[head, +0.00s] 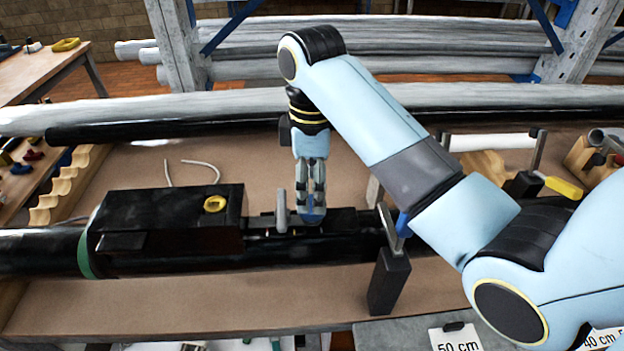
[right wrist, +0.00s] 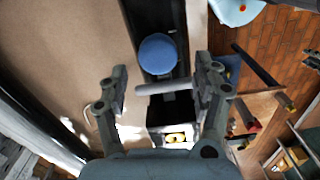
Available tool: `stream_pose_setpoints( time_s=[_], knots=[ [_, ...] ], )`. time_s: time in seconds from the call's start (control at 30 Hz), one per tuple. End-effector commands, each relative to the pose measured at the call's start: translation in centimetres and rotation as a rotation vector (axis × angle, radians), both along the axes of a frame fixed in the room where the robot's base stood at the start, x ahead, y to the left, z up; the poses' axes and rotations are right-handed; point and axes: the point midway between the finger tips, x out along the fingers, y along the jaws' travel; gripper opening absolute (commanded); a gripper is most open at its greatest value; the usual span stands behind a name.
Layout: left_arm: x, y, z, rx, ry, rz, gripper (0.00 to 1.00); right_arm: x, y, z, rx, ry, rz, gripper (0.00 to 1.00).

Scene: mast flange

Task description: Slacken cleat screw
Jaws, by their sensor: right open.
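A round blue knob (head: 312,214), which I take to be the cleat screw's head, sits on the black fitting on top of the dark mast (head: 40,250). My right gripper (head: 311,190) points down right above it, and its fingers partly cover it. In the right wrist view the blue knob (right wrist: 157,54) shows just beyond the open fingers (right wrist: 163,85), with no finger closed on it. A light grey lever (head: 282,211) stands beside the knob; it also shows in the wrist view (right wrist: 154,88). Whether a fingertip touches anything I cannot tell. My left gripper is out of view.
A black box (head: 165,215) with a yellow ring (head: 215,204) is left of the gripper on the mast. A clamp with a dark block (head: 388,282) stands to the right. Long pipes (head: 200,105) lie behind. The brown bench top (head: 200,308) is clear in front.

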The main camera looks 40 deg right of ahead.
Motion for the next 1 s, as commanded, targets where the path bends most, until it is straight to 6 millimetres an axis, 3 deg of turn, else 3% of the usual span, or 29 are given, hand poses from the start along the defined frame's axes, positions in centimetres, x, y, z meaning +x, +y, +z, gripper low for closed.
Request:
stream_pose_setpoints(
  time_s=[0.27,0.87,1.0],
  knots=[
    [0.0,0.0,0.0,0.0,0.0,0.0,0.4,0.2,0.0,-0.5,-0.001,-0.008,-0.07,0.66],
    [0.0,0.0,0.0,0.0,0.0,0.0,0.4,0.2,0.0,-6.5,0.0,-0.007,-0.067,0.66],
    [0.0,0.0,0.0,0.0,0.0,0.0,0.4,0.3,0.0,-6.3,0.0,-0.01,-0.067,0.48]
  ],
)
